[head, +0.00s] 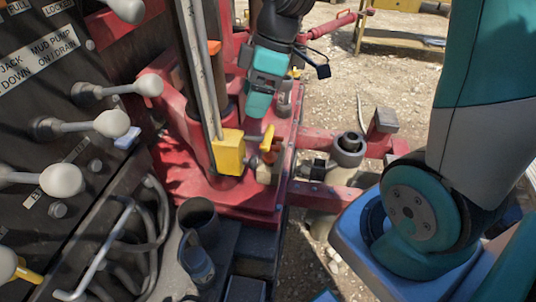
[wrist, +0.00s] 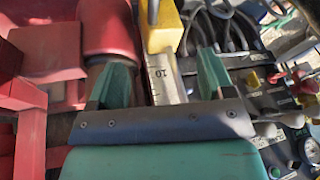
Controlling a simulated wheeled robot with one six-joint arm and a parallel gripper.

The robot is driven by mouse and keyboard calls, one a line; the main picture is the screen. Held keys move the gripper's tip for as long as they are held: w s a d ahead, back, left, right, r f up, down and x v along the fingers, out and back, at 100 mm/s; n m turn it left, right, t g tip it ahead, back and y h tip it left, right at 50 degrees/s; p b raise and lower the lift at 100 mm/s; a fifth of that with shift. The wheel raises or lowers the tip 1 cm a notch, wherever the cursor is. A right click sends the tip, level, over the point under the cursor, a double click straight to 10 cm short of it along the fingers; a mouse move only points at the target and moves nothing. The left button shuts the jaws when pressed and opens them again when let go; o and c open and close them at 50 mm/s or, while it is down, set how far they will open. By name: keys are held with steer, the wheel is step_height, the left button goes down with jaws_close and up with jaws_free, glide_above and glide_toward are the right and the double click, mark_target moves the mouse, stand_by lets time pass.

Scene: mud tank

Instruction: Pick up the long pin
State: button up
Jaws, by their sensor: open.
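My gripper (head: 258,106) hangs above the red machine base in the head view, right of the upright grey rods and above a small yellow-handled fitting (head: 267,140). In the wrist view its two teal fingers stand wide apart (wrist: 161,80). A metal strip marked "10" (wrist: 163,72) and a yellow block (wrist: 160,30) show in the gap between them, and I cannot tell how far beyond the fingers they lie. I see nothing gripped. I cannot pick out the long pin for certain in either view; the long grey rods (head: 201,70) run down to a yellow block (head: 228,152).
A dark control panel with white-knobbed levers (head: 110,124) fills the left. The red base (head: 240,195) has a beam (head: 320,140) reaching right. Dark cups (head: 197,222) and hoses lie in front. Gravel ground (head: 400,75) is open at the back right.

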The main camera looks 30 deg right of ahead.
steer(key=w+d+f+n, duration=0.2)
steer(key=w+d+f, duration=0.1)
steer(key=d+f, duration=0.3)
steer(key=w+d+f+n, duration=0.2)
steer(key=w+d+f, duration=0.1)
steer(key=d, duration=0.5)
steer(key=p, duration=0.3)
glide_above(270, 152)
steer(key=d, duration=0.3)
steer(key=f, duration=1)
steer(key=shift+w+a+f, duration=0.2)
steer(key=shift+w+a, duration=0.05)
steer(key=shift+w, duration=0.05)
steer(key=shift+p+x, duration=1.3)
steer(key=shift+x, duration=1.8)
steer(key=c, duration=1.1)
